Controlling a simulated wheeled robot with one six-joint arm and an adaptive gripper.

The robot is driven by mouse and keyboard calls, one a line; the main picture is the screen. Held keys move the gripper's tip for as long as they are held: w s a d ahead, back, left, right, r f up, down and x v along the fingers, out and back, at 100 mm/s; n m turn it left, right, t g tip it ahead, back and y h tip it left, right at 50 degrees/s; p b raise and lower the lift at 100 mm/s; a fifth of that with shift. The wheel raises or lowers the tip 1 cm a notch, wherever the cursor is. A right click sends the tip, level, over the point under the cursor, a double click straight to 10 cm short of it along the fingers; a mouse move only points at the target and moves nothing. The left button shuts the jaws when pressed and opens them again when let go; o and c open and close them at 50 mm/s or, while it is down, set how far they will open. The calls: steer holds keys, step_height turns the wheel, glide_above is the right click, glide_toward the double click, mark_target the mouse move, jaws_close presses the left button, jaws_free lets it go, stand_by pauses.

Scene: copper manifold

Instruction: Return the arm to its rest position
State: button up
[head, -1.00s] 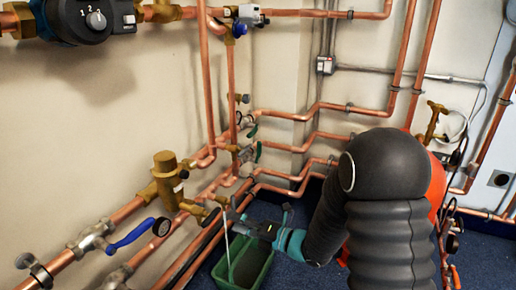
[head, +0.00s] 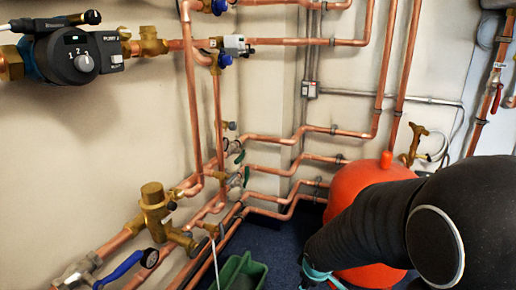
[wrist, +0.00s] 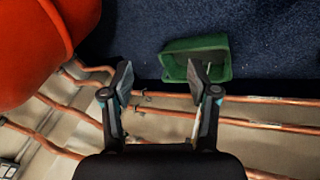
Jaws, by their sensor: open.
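My gripper (wrist: 160,85) shows in the wrist view with its two fingers wide apart and nothing between them. Beyond the fingers are copper pipes and the blue floor. A green bin (head: 240,272) stands on the floor at the bottom of the head view. It also shows in the wrist view (wrist: 215,50), partly behind the right finger.
A red tank (head: 362,195) stands behind my arm and shows at upper left in the wrist view (wrist: 35,40). Copper pipes (head: 262,138) run along the walls. A pump (head: 75,52), a brass valve (head: 153,205) and a blue lever (head: 120,268) are on the left. Some blue floor (head: 275,235) is open.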

steer(key=s+r+m+p, duration=0.4)
steer(key=s+r, duration=0.6)
steer(key=r, duration=0.3)
steer(key=s+d+r+m+p, duration=0.1)
steer(key=s+r+m+p, duration=0.2)
steer(key=s+r, duration=0.7)
step_height(320, 180, up, 4)
steer(key=shift+d+f+m+y+p, duration=0.15)
steer(key=shift+f+m+y+p, duration=0.2)
steer(key=shift+m, duration=0.75)
steer(key=shift+r, duration=0.1)
